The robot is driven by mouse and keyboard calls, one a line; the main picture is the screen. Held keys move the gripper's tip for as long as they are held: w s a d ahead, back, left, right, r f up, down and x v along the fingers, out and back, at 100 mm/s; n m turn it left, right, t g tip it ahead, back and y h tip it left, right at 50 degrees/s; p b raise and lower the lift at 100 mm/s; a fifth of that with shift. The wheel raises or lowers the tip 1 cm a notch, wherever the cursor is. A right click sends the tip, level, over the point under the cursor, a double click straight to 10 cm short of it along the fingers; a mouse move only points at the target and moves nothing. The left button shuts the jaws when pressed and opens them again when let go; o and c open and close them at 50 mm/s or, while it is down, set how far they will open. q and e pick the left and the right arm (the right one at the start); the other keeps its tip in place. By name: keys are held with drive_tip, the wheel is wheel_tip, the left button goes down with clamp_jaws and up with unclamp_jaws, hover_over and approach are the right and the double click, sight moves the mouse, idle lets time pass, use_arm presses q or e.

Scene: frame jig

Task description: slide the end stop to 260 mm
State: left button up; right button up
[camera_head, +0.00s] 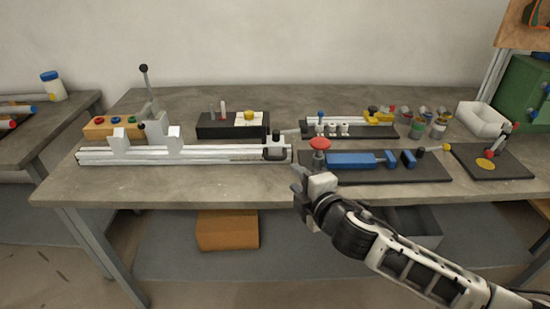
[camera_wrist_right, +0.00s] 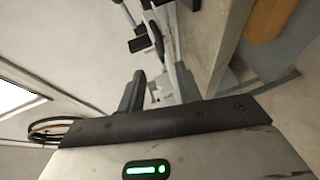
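The end stop (camera_head: 275,150) is a dark block with a black knob on top, sitting near the right end of a long silver rail (camera_head: 200,154). A pale lever juts right from it. Marks on the rail beside it are too small to read. My right gripper (camera_head: 298,179) is just right of and in front of the rail's right end, apart from the end stop. In the right wrist view its two dark fingers (camera_wrist_right: 160,78) stand apart with nothing gripped, and a pale strip, perhaps the rail, shows beyond. My left gripper is not in view.
A toggle clamp (camera_head: 152,105) and white blocks stand on the rail's left half. The table front is clear.

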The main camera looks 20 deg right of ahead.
sight(276, 160)
drive_tip(key=x, duration=1.3)
